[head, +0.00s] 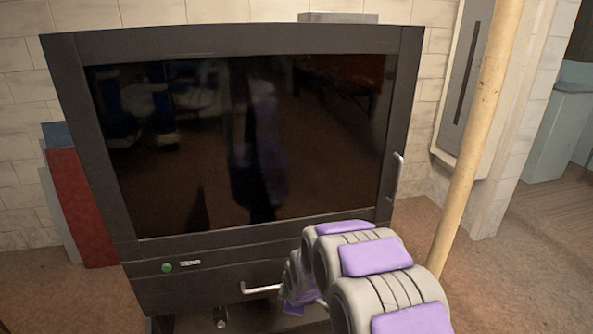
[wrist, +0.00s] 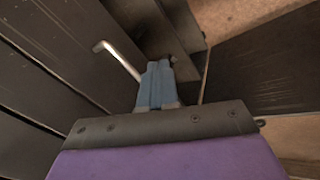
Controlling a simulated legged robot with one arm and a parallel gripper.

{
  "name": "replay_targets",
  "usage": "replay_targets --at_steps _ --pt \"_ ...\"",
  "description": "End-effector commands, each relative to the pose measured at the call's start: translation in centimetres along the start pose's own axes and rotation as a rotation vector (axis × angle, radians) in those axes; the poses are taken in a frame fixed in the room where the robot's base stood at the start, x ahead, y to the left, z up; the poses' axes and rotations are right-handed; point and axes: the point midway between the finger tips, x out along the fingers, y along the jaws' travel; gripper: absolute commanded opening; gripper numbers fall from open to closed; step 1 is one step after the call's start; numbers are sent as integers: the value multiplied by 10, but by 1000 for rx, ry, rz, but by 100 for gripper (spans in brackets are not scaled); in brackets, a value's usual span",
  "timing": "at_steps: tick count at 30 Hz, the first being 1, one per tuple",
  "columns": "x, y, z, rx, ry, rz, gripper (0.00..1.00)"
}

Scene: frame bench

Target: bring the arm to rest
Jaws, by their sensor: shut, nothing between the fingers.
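My gripper shows in the wrist view (wrist: 158,72), its two blue-grey fingers shut together with nothing between them. It is close to the lower front of a dark cabinet (head: 210,260), near a bent metal handle (wrist: 118,58). I cannot tell whether the fingers touch anything. In the head view my grey and purple arm reaches from the bottom right toward the cabinet's lower part and hides the gripper. The lower handle (head: 262,289) shows just left of the arm.
The cabinet has a large dark glass front (head: 240,145), a side handle (head: 397,178) at right and a green button (head: 167,267). A yellow pole (head: 478,130) stands right of it. Red and blue panels (head: 82,205) lean at left. Brown floor (head: 530,260) is open at right.

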Motion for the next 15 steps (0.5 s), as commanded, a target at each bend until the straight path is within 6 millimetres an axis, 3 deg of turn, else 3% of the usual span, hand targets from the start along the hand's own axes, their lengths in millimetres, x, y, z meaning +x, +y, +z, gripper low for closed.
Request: replay_targets --at_steps 1,6,15 --pt "-20 -2 8 55 -13 -13 0" --pt "-78 -20 33 249 -68 -71 0" --pt "-175 -76 81 595 -193 -162 0"
